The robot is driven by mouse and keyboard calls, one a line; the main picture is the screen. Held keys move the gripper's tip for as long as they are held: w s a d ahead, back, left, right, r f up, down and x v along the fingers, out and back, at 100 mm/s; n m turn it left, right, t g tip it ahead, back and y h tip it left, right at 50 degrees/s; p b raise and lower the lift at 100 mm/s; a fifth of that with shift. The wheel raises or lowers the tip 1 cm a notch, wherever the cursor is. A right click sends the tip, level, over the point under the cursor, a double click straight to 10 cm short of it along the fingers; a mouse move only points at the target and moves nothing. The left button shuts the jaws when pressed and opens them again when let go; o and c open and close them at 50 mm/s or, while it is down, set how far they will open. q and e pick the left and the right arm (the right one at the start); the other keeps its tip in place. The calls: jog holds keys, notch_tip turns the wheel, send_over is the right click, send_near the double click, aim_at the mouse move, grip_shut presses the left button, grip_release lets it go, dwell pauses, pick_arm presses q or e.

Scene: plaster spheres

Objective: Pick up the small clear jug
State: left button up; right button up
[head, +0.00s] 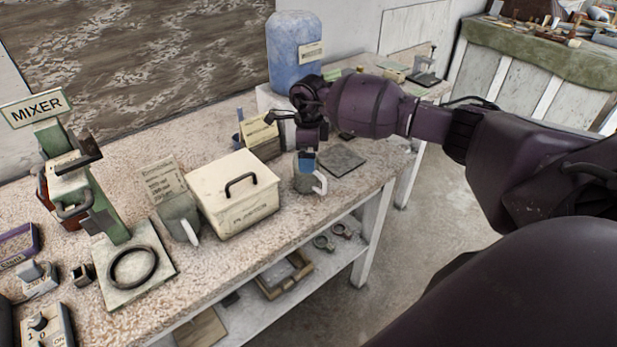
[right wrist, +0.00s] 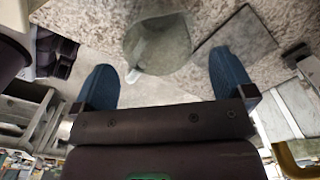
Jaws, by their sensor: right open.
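A small greyish, see-through-looking jug (head: 301,184) with a white handle stands upright on the speckled bench, right of the cream box. My right gripper (head: 306,160) is just above it, with a blue finger overlapping its rim in the head view. In the right wrist view the jug (right wrist: 160,45) shows beyond and between the two blue fingertips of the open gripper (right wrist: 163,62), with clear room on both sides. I cannot tell whether a finger touches it. A second grey jug (head: 178,214) with a white handle stands left of the box. My left gripper is not in view.
The lidded cream box (head: 232,190) stands close left of the jug. A flat dark slab (head: 342,161) lies right of it. A blue drum (head: 294,55) stands behind. The bench's front edge is near the jug. The mixer (head: 75,185) is at far left.

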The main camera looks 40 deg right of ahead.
jog(key=shift+s+f, duration=0.1)
jog(key=shift+f, duration=2.55)
jog(key=shift+c, duration=0.3)
jog(key=c, duration=0.9)
jog(key=shift+r, duration=0.15)
notch_tip(320, 180, up, 20)
